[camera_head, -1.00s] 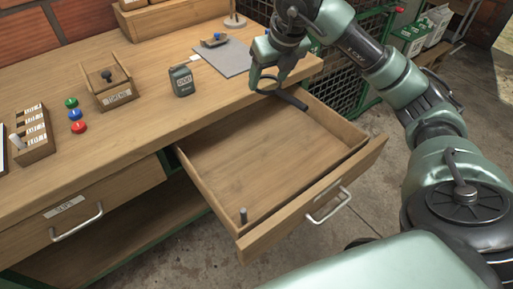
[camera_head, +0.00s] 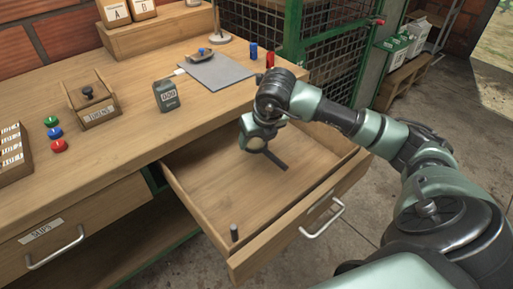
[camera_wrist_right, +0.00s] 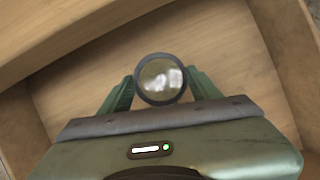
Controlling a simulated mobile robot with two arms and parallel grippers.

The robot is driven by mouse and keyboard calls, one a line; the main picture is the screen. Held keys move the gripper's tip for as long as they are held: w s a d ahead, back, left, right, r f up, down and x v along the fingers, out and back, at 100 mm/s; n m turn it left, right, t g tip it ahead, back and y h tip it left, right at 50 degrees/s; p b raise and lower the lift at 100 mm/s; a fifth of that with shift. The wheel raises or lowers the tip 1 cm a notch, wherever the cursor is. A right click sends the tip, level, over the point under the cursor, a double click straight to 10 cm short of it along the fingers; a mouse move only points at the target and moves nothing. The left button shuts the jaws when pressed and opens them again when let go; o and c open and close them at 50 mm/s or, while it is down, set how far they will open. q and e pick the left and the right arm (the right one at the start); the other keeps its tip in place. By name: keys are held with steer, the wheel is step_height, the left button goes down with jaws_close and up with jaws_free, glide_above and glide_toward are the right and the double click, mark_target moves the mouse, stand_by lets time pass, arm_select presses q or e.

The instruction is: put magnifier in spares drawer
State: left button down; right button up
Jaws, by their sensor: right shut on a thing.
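The magnifier, with a dark round rim and a dark handle (camera_head: 275,160), is in my right gripper (camera_head: 258,143). The gripper is over the open drawer (camera_head: 225,185). In the right wrist view the magnifier's lens (camera_wrist_right: 161,80) sits between the two green fingers, with the wooden drawer floor (camera_wrist_right: 215,45) beyond it. The gripper is shut on the magnifier. I cannot tell how far it is above the drawer floor. The drawer's label is not readable. My left gripper is not in view.
A small grey cylinder (camera_head: 234,232) stands in the drawer's front corner. The workbench (camera_head: 130,140) holds a counter (camera_head: 166,95), a grey mat (camera_head: 215,72), coloured buttons (camera_head: 55,133) and a wooden box (camera_head: 92,104). A closed drawer (camera_head: 85,215) is at left.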

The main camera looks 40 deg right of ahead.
mark_target(257, 144)
step_height(257, 144, down, 3)
steer(key=shift+f, duration=0.25)
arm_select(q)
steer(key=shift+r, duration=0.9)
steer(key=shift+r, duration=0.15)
arm_select(e)
steer(key=shift+b, duration=0.3)
steer(key=o, duration=1.4)
steer(key=shift+c, duration=0.2)
arm_select(q)
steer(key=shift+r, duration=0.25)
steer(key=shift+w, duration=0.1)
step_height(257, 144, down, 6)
steer(key=p, duration=0.1)
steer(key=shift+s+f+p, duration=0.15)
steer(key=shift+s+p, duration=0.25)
arm_select(e)
steer(key=d+v, duration=0.1)
steer(key=v, duration=1.1)
steer(key=shift+a, duration=0.45)
